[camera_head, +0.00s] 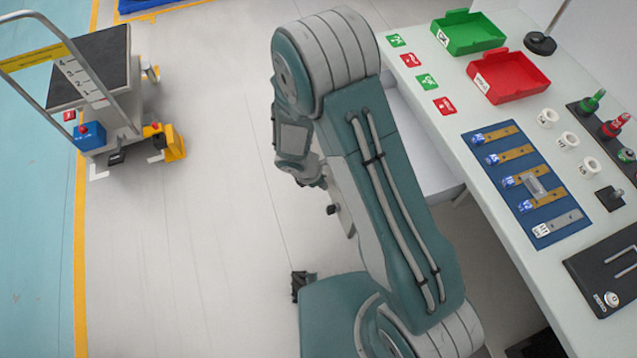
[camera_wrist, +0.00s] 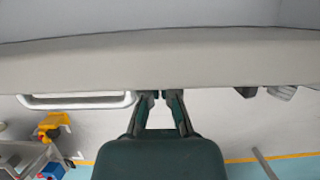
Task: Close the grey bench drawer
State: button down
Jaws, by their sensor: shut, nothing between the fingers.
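The grey bench drawer (camera_head: 432,165) stands out from under the bench in the head view, partly hidden by my arm. In the wrist view its pale front (camera_wrist: 215,70) spans the picture. A light bar handle (camera_wrist: 75,101) runs along the front's lower left. My gripper (camera_wrist: 160,95) is shut and empty, with its fingertips at the lower edge of the drawer front, just right of the handle. I cannot tell whether they touch the front. The fingers are hidden behind my arm in the head view.
The bench top (camera_head: 460,100) carries a green tray (camera_head: 468,33), a red tray (camera_head: 510,76) and a blue board (camera_head: 527,183). A cart (camera_head: 100,75) stands at the far left. The pale floor (camera_head: 200,240) between cart and arm is clear.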

jog(key=shift+a, duration=0.1)
send_near(414, 155)
jog(key=s+f, duration=0.1)
jog(key=s+d+f, duration=0.1)
jog(key=s+f, duration=0.1)
jog(key=shift+f, duration=0.15)
dwell(0.4)
